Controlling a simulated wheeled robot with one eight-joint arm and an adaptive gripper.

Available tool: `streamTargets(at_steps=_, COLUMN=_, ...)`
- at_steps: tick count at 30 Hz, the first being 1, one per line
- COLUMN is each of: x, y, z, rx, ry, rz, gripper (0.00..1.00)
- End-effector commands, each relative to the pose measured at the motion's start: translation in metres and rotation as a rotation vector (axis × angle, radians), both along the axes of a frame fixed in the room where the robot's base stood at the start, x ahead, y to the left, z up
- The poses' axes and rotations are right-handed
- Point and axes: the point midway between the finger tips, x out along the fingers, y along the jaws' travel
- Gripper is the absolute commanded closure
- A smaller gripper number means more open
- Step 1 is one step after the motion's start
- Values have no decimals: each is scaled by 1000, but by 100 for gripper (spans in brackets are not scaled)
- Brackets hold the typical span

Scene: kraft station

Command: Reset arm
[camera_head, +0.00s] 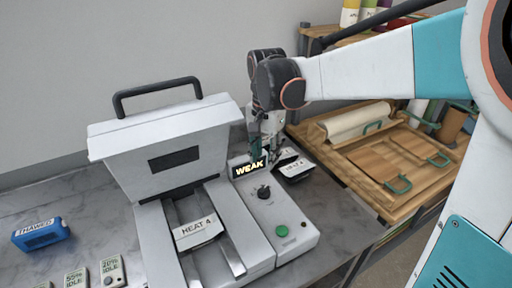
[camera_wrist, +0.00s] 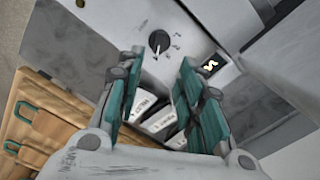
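My gripper (camera_head: 265,148) hangs down at the end of my arm, behind the control box with the lit WEAK display (camera_head: 249,168). In the wrist view my gripper (camera_wrist: 159,65) has its two teal-padded fingers spread apart, with nothing seen held between them. Labelled white and dark packs (camera_wrist: 160,120) show in the gap, lower down in the picture. A HEAT 4 pack (camera_head: 295,166) lies just right of my gripper in the head view; whether the fingers touch it I cannot tell.
A white press (camera_head: 160,150) with a raised, black-handled lid holds another HEAT 4 pack (camera_head: 198,231). The control box has a black knob (camera_head: 264,192) and green button (camera_head: 282,231). A blue THAWED block (camera_head: 41,234) lies left. Wooden boards (camera_head: 390,155) with green handles are at right.

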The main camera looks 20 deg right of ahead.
Motion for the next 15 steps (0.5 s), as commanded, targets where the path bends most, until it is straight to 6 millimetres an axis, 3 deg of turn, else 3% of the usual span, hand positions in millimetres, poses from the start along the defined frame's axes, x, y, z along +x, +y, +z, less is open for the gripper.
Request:
streamTargets(at_steps=7, x=-13, y=0, z=6, rx=-1, ry=-36, rz=50, gripper=66)
streamTargets(at_steps=15, x=-59, y=-1, z=20, rx=-23, ry=-183, rz=255, gripper=66)
